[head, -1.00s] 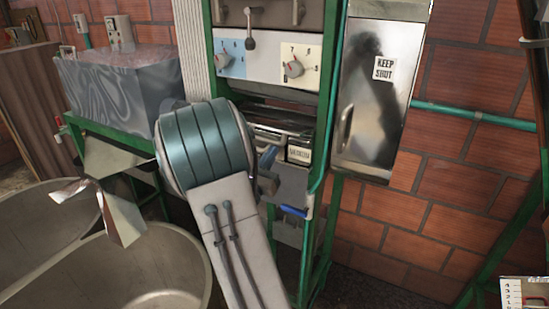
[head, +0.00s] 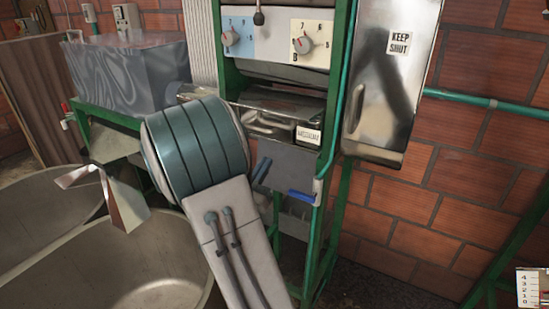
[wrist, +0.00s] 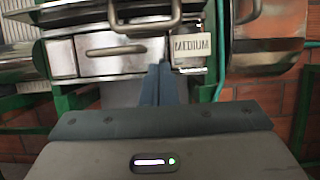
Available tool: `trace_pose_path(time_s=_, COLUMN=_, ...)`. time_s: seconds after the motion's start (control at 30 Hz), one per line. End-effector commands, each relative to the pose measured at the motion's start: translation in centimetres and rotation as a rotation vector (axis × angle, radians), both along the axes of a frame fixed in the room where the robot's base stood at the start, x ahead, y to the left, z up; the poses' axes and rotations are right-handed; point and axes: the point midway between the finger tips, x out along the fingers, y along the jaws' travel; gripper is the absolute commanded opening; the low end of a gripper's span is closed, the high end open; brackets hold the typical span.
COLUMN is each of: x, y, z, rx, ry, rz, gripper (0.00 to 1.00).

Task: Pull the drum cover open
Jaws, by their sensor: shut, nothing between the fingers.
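The pulper's shiny curved metal cover, which seems to be the drum cover (head: 285,103), sits under the dial panel in the head view and looks closed. In the wrist view, the cover (wrist: 75,12) crosses the top, with a bar handle (wrist: 146,24) on it. Below it is a flat metal front with a smaller handle and a "MEDIUM" label (wrist: 191,45). My gripper (head: 264,168) is shut and empty, in front of and below the cover. In the wrist view, its fingertips (wrist: 155,72) are together, below the bar handle and apart from it. My arm hides the machine's lower left.
A metal cabinet marked "KEEP SHUT" (head: 385,95) stands right of the machine. A blue-handled lever (head: 301,196) is on the green frame (head: 325,215). Large metal tubs (head: 130,265) stand at lower left, and a grey hopper (head: 125,75) at upper left. A brick wall (head: 440,215) is behind.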

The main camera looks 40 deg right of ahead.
Motion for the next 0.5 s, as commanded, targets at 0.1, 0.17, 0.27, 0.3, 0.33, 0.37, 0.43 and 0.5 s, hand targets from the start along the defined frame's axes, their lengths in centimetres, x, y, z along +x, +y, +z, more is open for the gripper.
trace_pose_path(time_s=0.1, x=-0.7, y=1.7, z=-0.7, rx=0.001, ry=0.001, rz=0.001, gripper=0.0)
trace_pose_path(time_s=0.17, x=-0.9, y=2.2, z=-0.7, rx=-0.001, ry=0.001, rz=0.001, gripper=0.0)
trace_pose_path(time_s=0.27, x=-1.2, y=2.8, z=-0.8, rx=0.0, ry=0.0, rz=-0.001, gripper=0.0)
trace_pose_path(time_s=0.3, x=-1.2, y=2.9, z=-0.8, rx=0.0, ry=0.0, rz=-0.001, gripper=0.0)
trace_pose_path(time_s=0.33, x=-1.3, y=2.9, z=-0.8, rx=-0.001, ry=0.001, rz=-0.002, gripper=0.0)
trace_pose_path(time_s=0.37, x=-1.3, y=3.0, z=-0.8, rx=-0.001, ry=0.001, rz=-0.002, gripper=0.0)
trace_pose_path(time_s=0.43, x=-1.3, y=3.0, z=-0.8, rx=0.0, ry=0.001, rz=-0.003, gripper=0.0)
trace_pose_path(time_s=0.5, x=-1.3, y=3.0, z=-0.8, rx=0.0, ry=0.001, rz=-0.003, gripper=0.0)
